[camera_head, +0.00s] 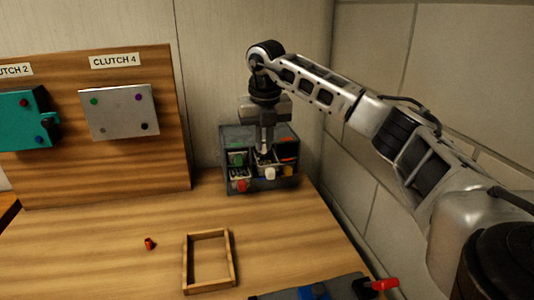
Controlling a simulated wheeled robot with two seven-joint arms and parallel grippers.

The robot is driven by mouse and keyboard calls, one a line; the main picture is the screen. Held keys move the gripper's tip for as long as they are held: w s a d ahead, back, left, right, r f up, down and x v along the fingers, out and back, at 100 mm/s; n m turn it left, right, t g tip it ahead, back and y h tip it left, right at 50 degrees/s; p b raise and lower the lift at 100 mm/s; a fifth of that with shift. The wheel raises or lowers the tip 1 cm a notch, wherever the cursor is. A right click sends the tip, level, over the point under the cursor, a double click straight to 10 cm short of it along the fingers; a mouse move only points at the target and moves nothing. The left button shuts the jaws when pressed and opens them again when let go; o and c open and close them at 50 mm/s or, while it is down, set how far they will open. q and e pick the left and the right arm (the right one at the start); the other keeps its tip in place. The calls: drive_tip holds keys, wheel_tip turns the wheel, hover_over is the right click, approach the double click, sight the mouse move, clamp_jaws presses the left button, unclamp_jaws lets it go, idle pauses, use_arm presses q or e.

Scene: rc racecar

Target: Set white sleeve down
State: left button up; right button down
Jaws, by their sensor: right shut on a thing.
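My right gripper (264,150) points straight down into the grey parts organizer (228,150) at the back of the table. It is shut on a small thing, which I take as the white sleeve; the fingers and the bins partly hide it. A small white piece (270,173) shows just below the fingertips, at the front of the organizer. The view is too small to tell whether that piece is in the fingers or lies in a bin. My left gripper is not in view.
The organizer also holds red (241,185), green and blue parts. A wooden frame (187,262) and a small red part (150,243) lie on the table. A dark fixture with a red handle (385,284) is at the front right. A clutch board (160,70) stands at left; a wall is close at right.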

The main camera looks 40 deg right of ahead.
drive_tip(key=shift+w+d+f, duration=0.25)
drive_tip(key=shift+d+f, duration=0.15)
drive_tip(key=shift+f, duration=0.2)
drive_tip(key=shift+w+d+f, duration=0.25)
drive_tip(key=shift+d+f, duration=0.15)
drive_tip(key=shift+f, duration=0.15)
drive_tip(key=f, duration=0.1)
drive_tip(key=f+p, duration=0.1)
drive_tip(key=f, duration=0.1)
drive_tip(key=shift+w+d+f+p, duration=0.15)
drive_tip(key=shift+d+f+p, duration=0.15)
drive_tip(key=shift+d+f, duration=0.05)
drive_tip(key=shift+f, duration=0.1)
drive_tip(key=shift+f, duration=0.1)
drive_tip(key=c, duration=1.8)
unclamp_jaws()
drive_tip(key=shift+o, duration=0.2)
wheel_tip(320, 180, up, 12)
drive_tip(key=s+a+b, duration=0.1)
drive_tip(key=shift+s+b, duration=0.3)
drive_tip(key=shift+b, duration=0.1)
